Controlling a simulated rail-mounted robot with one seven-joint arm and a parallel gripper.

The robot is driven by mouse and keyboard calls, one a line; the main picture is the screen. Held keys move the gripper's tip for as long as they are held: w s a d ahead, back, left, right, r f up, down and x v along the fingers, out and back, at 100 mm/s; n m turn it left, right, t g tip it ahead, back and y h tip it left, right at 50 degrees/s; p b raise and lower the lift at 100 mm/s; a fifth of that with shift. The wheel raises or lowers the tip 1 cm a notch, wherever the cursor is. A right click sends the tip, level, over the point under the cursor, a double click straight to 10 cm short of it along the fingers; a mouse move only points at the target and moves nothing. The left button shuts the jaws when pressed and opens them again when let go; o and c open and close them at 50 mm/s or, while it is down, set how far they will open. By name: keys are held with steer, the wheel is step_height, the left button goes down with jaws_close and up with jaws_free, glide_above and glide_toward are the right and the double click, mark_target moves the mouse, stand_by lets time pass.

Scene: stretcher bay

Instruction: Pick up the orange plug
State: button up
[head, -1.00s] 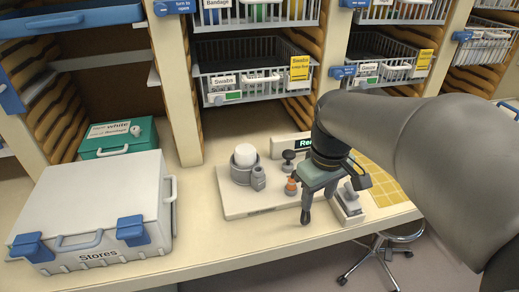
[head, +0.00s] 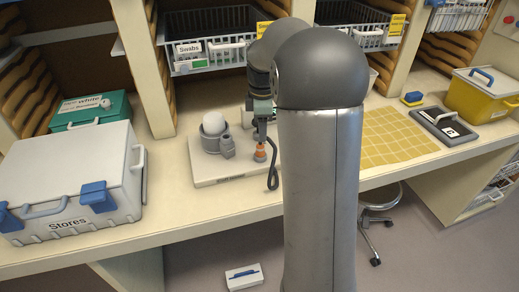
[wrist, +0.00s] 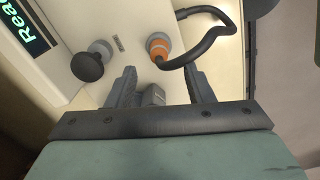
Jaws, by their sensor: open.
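The orange plug (head: 260,152) stands on a pale board (head: 203,172) on the counter, with a dark cable (head: 272,172) curving from it. In the wrist view, the plug (wrist: 158,47) has an orange ring and a grey body. It lies ahead of my fingertips, roughly in line with the gap between them. My gripper (wrist: 160,74) is open and empty, its two dark fingers apart. In the head view my gripper (head: 261,118) is above the plug, and my arm partly hides it.
A black-topped knob (wrist: 88,66) stands close to the plug, near a lit display (wrist: 27,27). On the board are a grey cup with a white ball (head: 213,124) and a small grey fitting (head: 227,145). The Stores case (head: 70,180) is left; a yellow mat (head: 395,135) is right.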

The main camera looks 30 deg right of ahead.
mark_target(260, 145)
steer(key=shift+w+a+f+p, duration=0.1)
steer(key=shift+f+p, duration=0.3)
steer(key=shift+f, duration=1.55)
steer(key=shift+w+a+f+p, duration=0.1)
steer(key=shift+f+p, duration=0.25)
steer(key=shift+f, duration=1.55)
jaws_close()
